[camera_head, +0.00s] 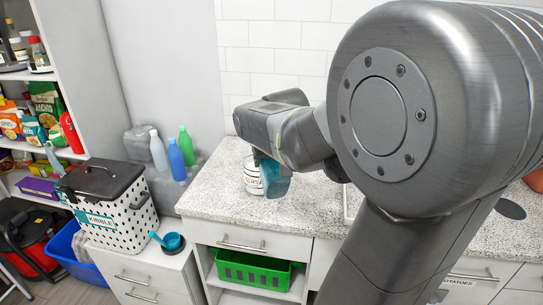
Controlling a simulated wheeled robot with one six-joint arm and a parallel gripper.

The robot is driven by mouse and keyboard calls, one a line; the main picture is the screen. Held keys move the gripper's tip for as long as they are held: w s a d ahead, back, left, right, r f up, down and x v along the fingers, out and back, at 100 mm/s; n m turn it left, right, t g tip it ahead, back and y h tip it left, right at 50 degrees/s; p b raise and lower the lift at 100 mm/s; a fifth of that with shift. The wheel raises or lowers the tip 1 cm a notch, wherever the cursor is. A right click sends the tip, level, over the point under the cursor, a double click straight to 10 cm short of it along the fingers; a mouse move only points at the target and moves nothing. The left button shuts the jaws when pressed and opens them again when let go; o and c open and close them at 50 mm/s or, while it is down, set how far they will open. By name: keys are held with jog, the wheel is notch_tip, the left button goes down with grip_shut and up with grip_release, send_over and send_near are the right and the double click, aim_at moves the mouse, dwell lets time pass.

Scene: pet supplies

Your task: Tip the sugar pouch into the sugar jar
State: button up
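A white-labelled jar (252,178) stands upright on the speckled counter, close to its back wall. Its label is partly covered, so I cannot read it in full. A teal pouch-like thing (275,181) hangs at the end of my gripper (265,157), tilted, just right of the jar and overlapping it in the picture. I take it for the sugar pouch; no lettering on it can be read. My gripper appears shut on it, though the fingers are mostly hidden. The jar's mouth is hidden behind the gripper and pouch. I cannot tell whether pouch and jar touch.
The speckled counter (215,203) is clear left of the jar. Bottles (176,159) stand behind a dotted kibble bin (118,218) at left. A green basket (252,271) sits on a shelf below. My arm hides much of the right side.

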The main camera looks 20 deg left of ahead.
jog(key=shift+w+a+r+g+h+p, duration=0.15)
jog(key=shift+r+g+h+p, duration=0.45)
jog(key=shift+p, duration=1.75)
jog(key=shift+w+a+r+g+h+p, duration=0.1)
jog(key=shift+r+g+h+p, duration=0.4)
jog(key=shift+p, duration=1.8)
jog(key=shift+w+a+r+g+p, duration=0.1)
jog(key=shift+r+g+p, duration=0.2)
jog(key=shift+r+p, duration=0.5)
jog(key=shift+f, duration=0.15)
jog(key=shift+w+a+r+g+h, duration=0.15)
jog(key=shift+r+g+h, duration=0.15)
jog(key=shift+r, duration=0.2)
dwell(1.9)
